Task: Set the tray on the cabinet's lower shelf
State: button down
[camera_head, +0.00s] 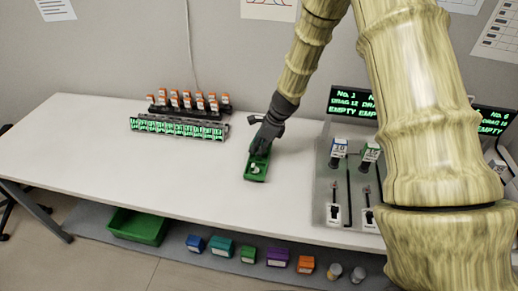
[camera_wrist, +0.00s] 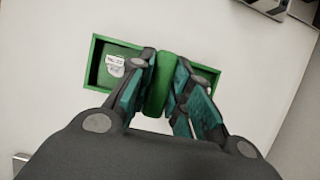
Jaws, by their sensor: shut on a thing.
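A small green tray (camera_head: 257,169) is at the middle of the white table, below my gripper (camera_head: 271,128). In the wrist view the tray (camera_wrist: 97,40) lies under the fingers, with a raised green handle (camera_wrist: 160,84) across its middle. My gripper (camera_wrist: 160,86) is shut on this handle, one finger on each side. A small white item with a printed label (camera_wrist: 116,65) is in the tray's left part. I cannot tell whether the tray touches the table. No cabinet is clearly identifiable.
A rack of orange-capped bottles (camera_head: 186,103) with green displays stands at the back left. A grey machine (camera_head: 325,185) with dark screens stands on the right. Under the table, a green bin (camera_head: 138,228) and several coloured boxes (camera_head: 222,246) stand on a low surface. The table's left side (camera_head: 70,150) is clear.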

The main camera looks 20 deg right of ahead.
notch_tip(320, 180, down, 2)
jog(key=shift+d+f, duration=0.1)
jog(key=shift+d, duration=0.05)
dwell(0.3)
jog(key=c, duration=1.3)
grip_release()
jog(key=shift+f, duration=0.1)
jog(key=shift+s, duration=0.1)
